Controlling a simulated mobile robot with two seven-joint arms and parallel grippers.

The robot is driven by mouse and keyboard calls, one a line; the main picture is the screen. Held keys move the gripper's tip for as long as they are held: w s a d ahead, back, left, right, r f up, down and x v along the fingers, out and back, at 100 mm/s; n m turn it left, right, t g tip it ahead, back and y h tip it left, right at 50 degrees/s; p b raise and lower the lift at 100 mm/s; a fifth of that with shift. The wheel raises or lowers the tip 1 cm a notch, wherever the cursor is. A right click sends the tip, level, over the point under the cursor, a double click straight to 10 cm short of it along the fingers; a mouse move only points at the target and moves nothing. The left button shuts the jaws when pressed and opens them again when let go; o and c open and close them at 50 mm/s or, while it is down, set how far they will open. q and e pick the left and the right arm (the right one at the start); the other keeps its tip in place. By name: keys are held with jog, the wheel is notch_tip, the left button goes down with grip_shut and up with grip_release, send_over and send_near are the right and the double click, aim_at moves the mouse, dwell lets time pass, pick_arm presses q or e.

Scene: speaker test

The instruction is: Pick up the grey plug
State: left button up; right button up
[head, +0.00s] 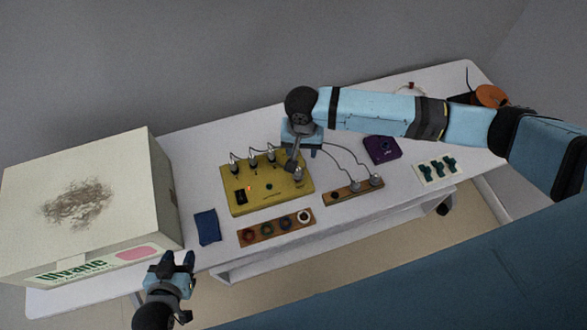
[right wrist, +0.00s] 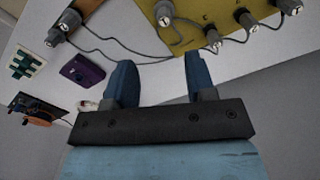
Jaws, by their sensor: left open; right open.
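Several grey plugs with cables stand in a yellow box (head: 268,205), which also shows in the right wrist view (right wrist: 195,22). One grey plug (head: 298,175) is at its right side; the pictures do not single out one as the task's plug. Two more grey plugs (head: 376,181) stand in a wooden block (head: 340,197). My right gripper (head: 293,163) is open and empty above the yellow box. In the right wrist view, a grey plug (right wrist: 164,12) appears beyond the gap between its fingertips, apart from them. My left gripper (head: 180,258) is open and empty at the table's front edge.
A large carton (head: 85,200) fills the table's left end. A blue cloth (head: 207,226) and a wooden strip with coloured rings (head: 262,232) lie in front. A purple box (head: 381,150), a white board with green parts (head: 437,172) and an orange spool (head: 492,95) are right.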

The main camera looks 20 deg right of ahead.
aim_at(298, 169)
notch_tip(298, 169, down, 8)
jog(key=shift+s, duration=0.1)
jog(key=f, duration=0.2)
jog(key=f+p, duration=0.1)
jog(key=f, duration=0.2)
jog(key=shift+w+a+f, duration=0.2)
jog(key=shift+a+f, duration=0.1)
jog(key=c, duration=0.8)
jog(key=shift+c, duration=0.2)
jog(key=shift+r, duration=0.1)
notch_tip(298, 169, up, 20)
jog(key=shift+b, duration=0.45)
